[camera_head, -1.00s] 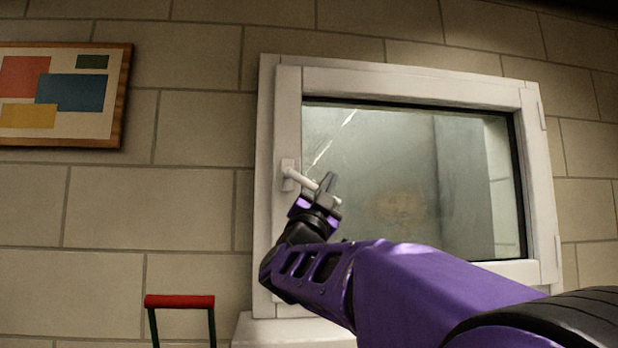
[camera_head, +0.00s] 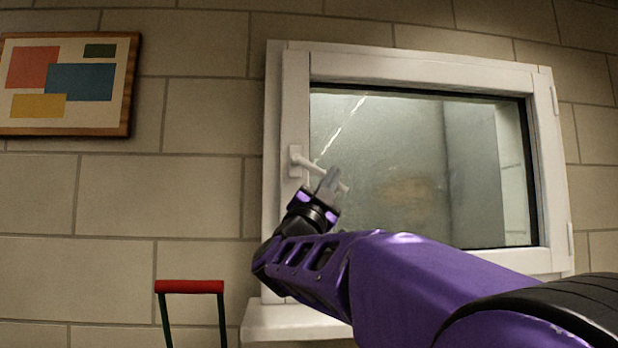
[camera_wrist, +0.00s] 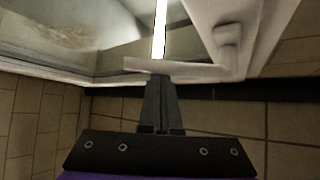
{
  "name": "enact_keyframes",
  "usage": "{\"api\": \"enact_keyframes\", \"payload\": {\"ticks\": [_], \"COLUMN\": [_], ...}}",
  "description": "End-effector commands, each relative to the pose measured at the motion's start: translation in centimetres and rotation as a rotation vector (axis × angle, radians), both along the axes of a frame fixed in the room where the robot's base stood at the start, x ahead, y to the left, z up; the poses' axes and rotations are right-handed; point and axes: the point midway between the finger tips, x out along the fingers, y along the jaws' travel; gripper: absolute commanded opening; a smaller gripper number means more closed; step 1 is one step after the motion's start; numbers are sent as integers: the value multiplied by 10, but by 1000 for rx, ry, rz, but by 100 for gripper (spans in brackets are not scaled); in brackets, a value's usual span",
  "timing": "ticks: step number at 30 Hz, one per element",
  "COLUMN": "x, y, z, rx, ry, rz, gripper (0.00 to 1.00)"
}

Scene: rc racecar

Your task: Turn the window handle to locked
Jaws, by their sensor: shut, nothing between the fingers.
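The white window handle (camera_head: 308,162) is on the left side of the white window frame. Its lever slants right and slightly down from the base, across the edge of the glass. My gripper (camera_head: 331,178) is shut and empty, its fingertips at the outer part of the lever, covering a bit of it. In the wrist view the lever (camera_wrist: 195,72) runs across just beyond the shut fingers (camera_wrist: 158,82), and the handle's base (camera_wrist: 228,45) is at the upper right. I cannot tell whether the fingertips touch the lever.
The window's glass pane (camera_head: 400,150) lies behind my gripper. A white sill (camera_head: 285,318) juts out below the window. A red-topped stand with dark legs (camera_head: 190,287) is at the lower left. A framed picture (camera_head: 70,85) hangs on the block wall.

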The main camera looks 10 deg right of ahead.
Motion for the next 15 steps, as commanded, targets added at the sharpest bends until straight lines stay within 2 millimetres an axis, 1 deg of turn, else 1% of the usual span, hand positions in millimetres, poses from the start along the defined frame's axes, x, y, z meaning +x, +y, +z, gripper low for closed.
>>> {"api": "enact_keyframes", "payload": {"ticks": [8, 15], "x": [1, 1], "y": [6, 16], "z": [-5, -14], "rx": [86, 270], "ry": [0, 2], "rz": [3, 5], "gripper": [0, 0]}}
